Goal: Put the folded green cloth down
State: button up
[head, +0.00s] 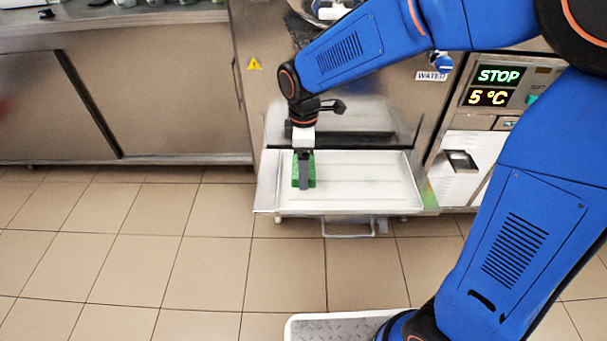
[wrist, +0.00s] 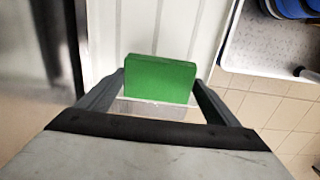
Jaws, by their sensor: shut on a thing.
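The folded green cloth (head: 312,168) is a small green block in the head view, at the left end of a white tray (head: 365,180). My gripper (head: 304,184) points down over the tray's left part and is shut on the cloth. In the wrist view the cloth (wrist: 160,78) sits between the two fingers of my gripper (wrist: 158,95), with the pale tray surface behind it. I cannot tell whether the cloth's underside touches the tray. The gripper covers part of the cloth in the head view.
The tray juts out from the front of a steel machine with a display (head: 497,86) reading STOP and 5 °C. A steel counter (head: 150,90) stands to the left. Tiled floor (head: 200,265) lies clear in front. The rest of the tray looks empty.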

jog(key=shift+f, duration=1.95)
jog(key=shift+w+f, duration=0.2)
jog(key=shift+f, duration=0.15)
jog(key=shift+f, duration=0.1)
jog(key=o, duration=1.1)
notch_tip(320, 180, up, 12)
jog(key=shift+r, duration=0.15)
